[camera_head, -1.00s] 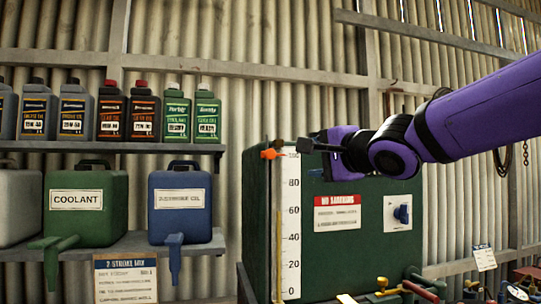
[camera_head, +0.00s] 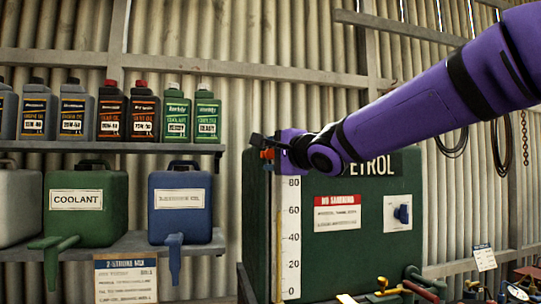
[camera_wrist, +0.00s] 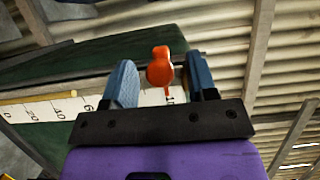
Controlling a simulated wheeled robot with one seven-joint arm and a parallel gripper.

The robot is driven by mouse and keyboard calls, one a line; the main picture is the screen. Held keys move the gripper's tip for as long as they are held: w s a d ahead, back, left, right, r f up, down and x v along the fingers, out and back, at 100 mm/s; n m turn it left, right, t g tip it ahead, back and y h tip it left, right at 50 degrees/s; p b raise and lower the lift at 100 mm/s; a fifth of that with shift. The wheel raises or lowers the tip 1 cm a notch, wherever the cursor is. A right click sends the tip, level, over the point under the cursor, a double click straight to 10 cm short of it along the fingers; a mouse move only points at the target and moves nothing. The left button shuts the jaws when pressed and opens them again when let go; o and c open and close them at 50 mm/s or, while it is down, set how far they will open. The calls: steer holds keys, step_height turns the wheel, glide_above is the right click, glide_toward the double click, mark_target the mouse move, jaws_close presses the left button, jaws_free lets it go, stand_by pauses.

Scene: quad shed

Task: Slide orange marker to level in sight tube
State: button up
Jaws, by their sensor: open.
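The orange marker (camera_wrist: 160,68) sits at the top end of the white scale (camera_wrist: 60,108), near the 100 mark, in the wrist view. My gripper (camera_wrist: 162,80) is open, with one blue finger on each side of the marker and a gap to each. In the head view my gripper (camera_head: 270,150) is at the top of the scale (camera_head: 291,235) and mostly covers the marker (camera_head: 267,154). The sight tube (camera_head: 279,250) runs along the left of the scale, with a yellowish column in its lower part; its top is hidden by my gripper.
Shelves with a coolant can (camera_head: 85,215), a blue can (camera_head: 180,215) and several bottles stand left. Taps and tools lie low at right.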

steer(key=shift+w+a, duration=0.25)
steer(key=shift+w, duration=0.1)
jaws_close()
step_height(320, 180, down, 14)
steer(key=shift+f, duration=0.25)
jaws_free()
